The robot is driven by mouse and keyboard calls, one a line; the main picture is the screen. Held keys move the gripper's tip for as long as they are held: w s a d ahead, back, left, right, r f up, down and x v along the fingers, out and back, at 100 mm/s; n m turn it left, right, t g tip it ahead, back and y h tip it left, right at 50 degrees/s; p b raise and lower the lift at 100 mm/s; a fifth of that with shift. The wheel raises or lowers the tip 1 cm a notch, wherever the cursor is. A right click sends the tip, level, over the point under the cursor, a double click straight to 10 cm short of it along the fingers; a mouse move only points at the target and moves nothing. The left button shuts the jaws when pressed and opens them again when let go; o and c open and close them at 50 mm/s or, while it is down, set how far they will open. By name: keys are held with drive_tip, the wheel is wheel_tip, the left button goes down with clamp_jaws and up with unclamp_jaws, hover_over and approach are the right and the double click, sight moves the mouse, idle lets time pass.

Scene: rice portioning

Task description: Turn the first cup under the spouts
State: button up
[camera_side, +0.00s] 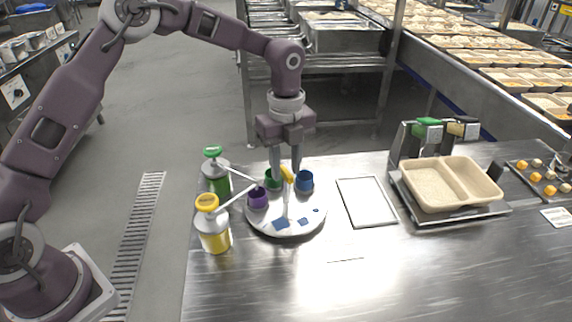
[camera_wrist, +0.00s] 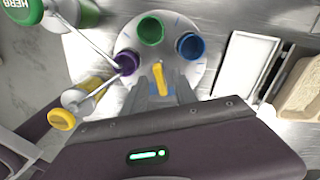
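A round white turntable (camera_side: 262,222) carries a purple cup (camera_side: 257,200), a green cup (camera_side: 271,180) and a blue cup (camera_side: 304,181). A yellow handle (camera_side: 287,174) stands up from it. My gripper (camera_side: 287,166) points down at the handle. In the wrist view the handle (camera_wrist: 158,78) shows between the two spread fingers (camera_wrist: 162,88), with gaps beside it; the exact height between them is unclear. A green pump bottle (camera_side: 217,182) and a yellow pump bottle (camera_side: 214,236) stand at left. Their spouts reach to the purple cup (camera_wrist: 127,64), ending at or over its rim.
An empty shallow white tray (camera_side: 366,201) lies right of the turntable. Farther right, a two-compartment tan container (camera_side: 452,184) rests on a metal stand, with green- and yellow-topped items behind it. The front of the steel table (camera_side: 400,280) is clear.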

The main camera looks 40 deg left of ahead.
wheel_tip(320, 180, up, 7)
drive_tip(key=shift+r, duration=0.1)
idle(0.4)
drive_tip(key=s+a+r+n+t+y, duration=0.1)
drive_tip(key=s+a+r+n+t, duration=0.25)
drive_tip(key=s+r+n, duration=0.95)
drive_tip(key=s+a+f+n+t, duration=0.1)
drive_tip(key=s+f+n, duration=0.1)
drive_tip(key=s+n, duration=0.3)
drive_tip(key=s+a+f+n+t+h, duration=0.1)
drive_tip(key=s+n, duration=0.4)
drive_tip(key=s, duration=0.8)
drive_tip(key=shift+s+a+f, duration=0.15)
drive_tip(key=shift+s+f, duration=0.2)
drive_tip(key=shift+f, duration=0.2)
